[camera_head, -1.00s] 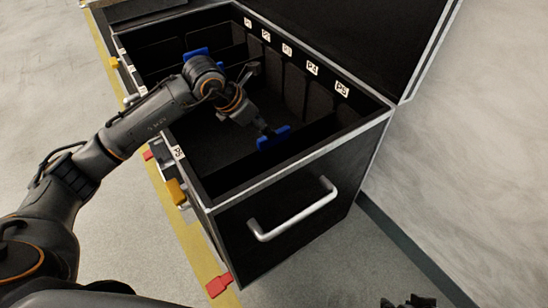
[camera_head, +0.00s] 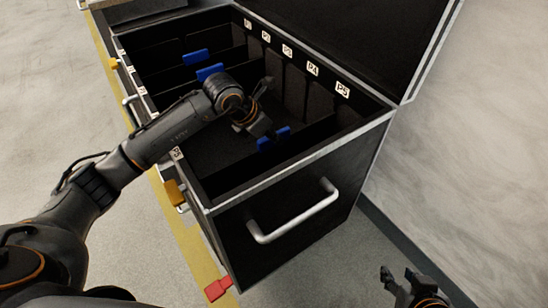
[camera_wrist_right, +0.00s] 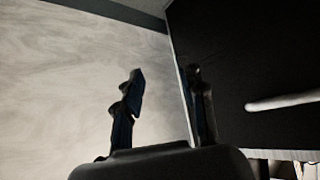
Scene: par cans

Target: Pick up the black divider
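A black divider (camera_head: 245,163) stands across the near part of the open black case, with a blue tab (camera_head: 276,140) on its top edge. Dark surfaces hide where its lower part ends. My left gripper (camera_head: 267,132) points down at this tab, touching or very close to it. Its fingers are small and dark, so I cannot tell whether they are closed on the tab. My right gripper (camera_head: 404,287) is low at the right, outside the case. In the right wrist view its fingers (camera_wrist_right: 164,105) are apart with nothing between them.
Further blue tabs (camera_head: 195,57) (camera_head: 210,72) top dividers deeper in the case. The raised lid (camera_head: 350,35) stands behind, and labels P1 to P5 line the back wall. A silver handle (camera_head: 293,214) juts from the near end. Floor at lower right is clear.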

